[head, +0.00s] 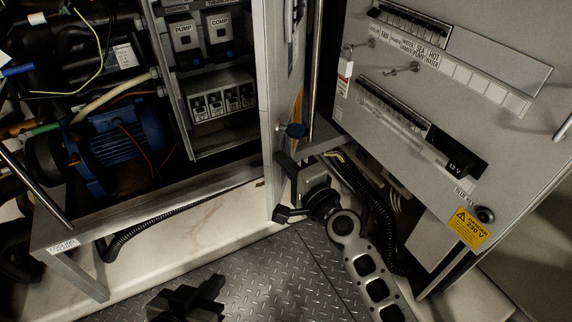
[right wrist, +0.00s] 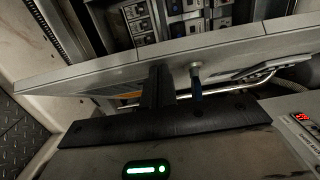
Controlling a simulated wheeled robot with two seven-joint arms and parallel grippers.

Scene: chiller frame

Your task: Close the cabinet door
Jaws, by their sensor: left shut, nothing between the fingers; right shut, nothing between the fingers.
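The cabinet door (head: 264,110) is a tall, narrow grey panel, seen almost edge-on in the middle of the head view. It stands open beside the compartment with the PUMP and COMP switches. A blue knob (head: 296,131) is on its right side and also shows in the right wrist view (right wrist: 196,80). My right gripper (head: 286,168) is shut and empty, close to the door's lower part. In the right wrist view its fingers (right wrist: 160,82) reach up to the door face (right wrist: 120,73); contact is unclear. My left gripper (head: 186,300) is shut and empty above the floor, away from the door.
A large grey control panel (head: 480,75) with a yellow danger label (head: 468,229) stands at the right. A blue motor (head: 125,137), pipes and wires fill the open frame at the left. A black corrugated hose (head: 372,200) runs behind my right arm. Metal tread floor (head: 250,275) is clear in front.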

